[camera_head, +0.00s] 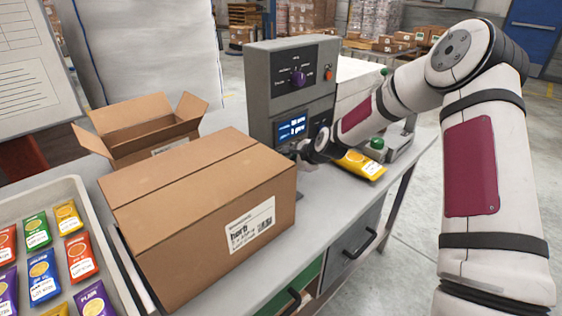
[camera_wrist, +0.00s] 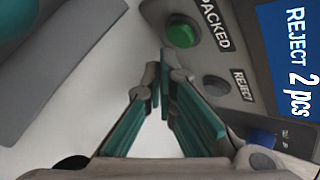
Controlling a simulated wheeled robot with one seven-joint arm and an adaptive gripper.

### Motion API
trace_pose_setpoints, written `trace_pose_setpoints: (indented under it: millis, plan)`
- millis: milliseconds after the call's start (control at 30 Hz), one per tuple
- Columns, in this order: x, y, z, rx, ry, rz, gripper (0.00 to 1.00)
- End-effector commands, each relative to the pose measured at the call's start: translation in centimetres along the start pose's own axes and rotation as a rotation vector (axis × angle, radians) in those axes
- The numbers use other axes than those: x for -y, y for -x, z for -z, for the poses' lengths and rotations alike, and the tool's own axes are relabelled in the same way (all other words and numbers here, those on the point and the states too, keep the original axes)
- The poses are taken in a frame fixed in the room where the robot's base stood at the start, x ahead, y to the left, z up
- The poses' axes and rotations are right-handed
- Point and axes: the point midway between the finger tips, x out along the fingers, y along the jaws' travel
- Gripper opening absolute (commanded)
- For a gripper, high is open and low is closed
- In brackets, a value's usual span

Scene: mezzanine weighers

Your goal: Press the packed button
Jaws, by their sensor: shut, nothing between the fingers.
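The packed button (camera_wrist: 180,32) is a green round button beside the word PACKED in the wrist view. A grey button (camera_wrist: 215,86) marked REJECT sits next to it on the same panel. The blue display (camera_wrist: 290,60) reads REJECT 2 pcs; it also shows on the grey weigher (camera_head: 292,127) in the head view. My gripper (camera_wrist: 164,88) is shut and empty, its fingertips close to the panel and pointing between the two buttons. I cannot tell whether they touch it. In the head view my gripper (camera_head: 308,149) is at the weigher's lower front and hides the buttons.
A closed carton (camera_head: 190,240) and an open carton (camera_head: 130,150) stand left of the weigher. A tray (camera_head: 110,270) of colourful packets is at the lower left. A yellow packet (camera_head: 360,164) and a green-knobbed device (camera_head: 400,142) lie right of my gripper.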

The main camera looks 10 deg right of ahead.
Motion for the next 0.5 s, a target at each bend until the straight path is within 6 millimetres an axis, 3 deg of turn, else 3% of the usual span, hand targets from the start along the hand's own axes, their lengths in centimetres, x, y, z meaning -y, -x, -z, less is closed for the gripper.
trace_pose_setpoints:
  millis: [500]
  plan:
    - [0.45,-0.57,-0.42,0.000,0.000,0.000,0.00]
